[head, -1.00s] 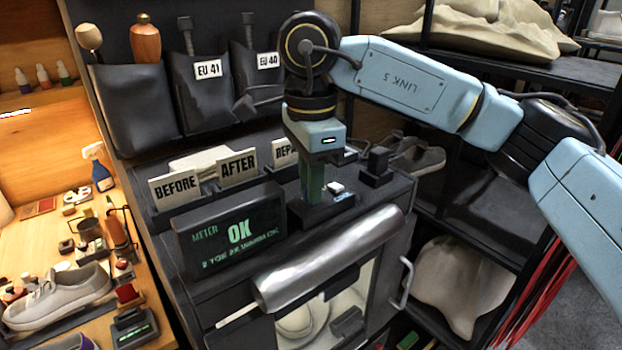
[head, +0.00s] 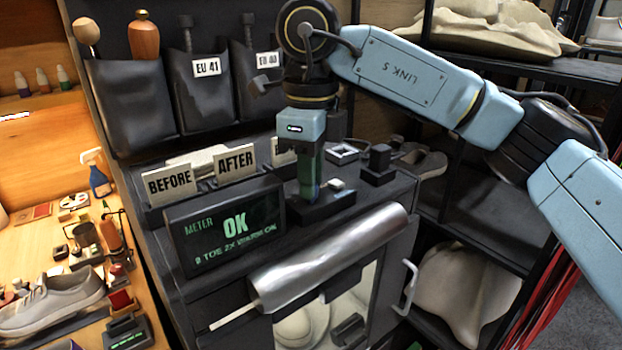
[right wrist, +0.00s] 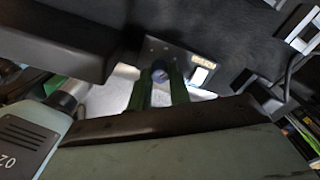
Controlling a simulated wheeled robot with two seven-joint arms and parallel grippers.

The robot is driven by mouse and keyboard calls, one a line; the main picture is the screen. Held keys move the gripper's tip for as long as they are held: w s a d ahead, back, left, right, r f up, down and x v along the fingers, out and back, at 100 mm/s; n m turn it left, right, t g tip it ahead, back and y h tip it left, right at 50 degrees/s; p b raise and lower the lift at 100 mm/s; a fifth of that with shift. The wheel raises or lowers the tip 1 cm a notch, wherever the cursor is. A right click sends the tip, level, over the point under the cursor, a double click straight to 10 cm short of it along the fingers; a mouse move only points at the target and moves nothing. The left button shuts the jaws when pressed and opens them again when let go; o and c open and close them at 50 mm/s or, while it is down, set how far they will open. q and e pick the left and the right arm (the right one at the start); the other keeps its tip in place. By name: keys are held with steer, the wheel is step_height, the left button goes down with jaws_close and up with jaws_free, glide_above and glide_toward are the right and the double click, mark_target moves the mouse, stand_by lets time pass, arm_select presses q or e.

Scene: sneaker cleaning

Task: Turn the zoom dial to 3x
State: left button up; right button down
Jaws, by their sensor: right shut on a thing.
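My right gripper (head: 309,192) points straight down onto a small black control box (head: 322,212) on top of the dark cabinet. Its green fingers are shut on the zoom dial, which they hide in the head view. In the right wrist view a small round dark knob, the dial (right wrist: 158,74), sits between the two green fingers (right wrist: 160,88). Its marks are too small to read. The meter screen (head: 225,228) in front shows "OK" in green, with a smaller line under it that seems to include "2X". My left gripper is not in view.
"BEFORE" (head: 170,184) and "AFTER" (head: 236,161) cards stand left of the gripper. A white-topped button (head: 337,184) is close to its right, and a black block (head: 380,160) stands beyond. A silver roll (head: 328,262) lies along the cabinet's front.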

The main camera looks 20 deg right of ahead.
steer(key=shift+m, duration=0.7)
steer(key=c, duration=1.3)
jaws_free()
step_height(320, 180, up, 13)
steer(key=p, duration=0.1)
steer(key=shift+r, duration=0.2)
